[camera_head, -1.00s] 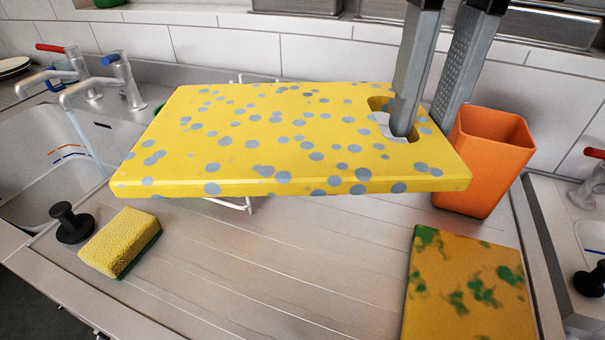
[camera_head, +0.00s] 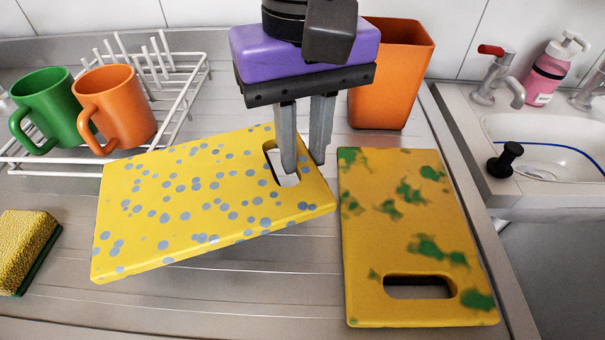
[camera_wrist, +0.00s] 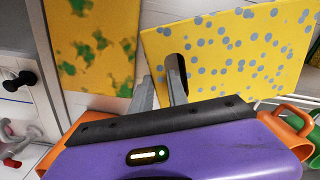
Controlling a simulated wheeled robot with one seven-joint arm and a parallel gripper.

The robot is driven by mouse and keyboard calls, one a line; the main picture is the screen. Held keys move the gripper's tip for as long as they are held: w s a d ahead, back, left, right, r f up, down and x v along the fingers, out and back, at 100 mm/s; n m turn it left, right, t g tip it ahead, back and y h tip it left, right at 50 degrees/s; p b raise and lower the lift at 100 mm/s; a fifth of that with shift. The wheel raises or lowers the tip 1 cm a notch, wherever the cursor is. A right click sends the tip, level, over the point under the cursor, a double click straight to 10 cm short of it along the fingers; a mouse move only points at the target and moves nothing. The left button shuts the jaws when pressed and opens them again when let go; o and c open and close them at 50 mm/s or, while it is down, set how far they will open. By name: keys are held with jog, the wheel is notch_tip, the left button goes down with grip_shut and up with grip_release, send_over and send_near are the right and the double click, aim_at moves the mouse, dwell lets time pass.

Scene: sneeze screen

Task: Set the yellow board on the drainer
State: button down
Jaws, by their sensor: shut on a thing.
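A yellow board with grey dots (camera_head: 190,205) is in my gripper (camera_head: 303,165), low over the ribbed metal drainer (camera_head: 250,300). One finger goes into the board's handle slot and the other is outside its end edge. The board lies nearly flat, turned at an angle; I cannot tell whether it touches the drainer. In the wrist view the dotted board (camera_wrist: 235,50) stretches away from my gripper (camera_wrist: 160,90). A second yellow board, with green blotches (camera_head: 400,220), lies flat on the drainer to the right, its slot towards the front.
A white wire rack (camera_head: 185,95) with a green mug (camera_head: 48,105) and an orange mug (camera_head: 120,108) stands behind left. An orange bin (camera_head: 392,80) is behind my gripper. A yellow sponge (camera_head: 22,245) lies far left. A sink (camera_head: 550,145) is at right. The front drainer strip is clear.

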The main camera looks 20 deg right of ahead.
jog(key=shift+f+b, duration=0.45)
jog(key=shift+f, duration=1.75)
jog(key=shift+f, duration=0.3)
jog(key=c, duration=1.3)
grip_release()
jog(key=shift+r, duration=0.1)
notch_tip(320, 180, up, 12)
jog(key=shift+r+p, duration=0.2)
jog(key=shift+p, duration=1.05)
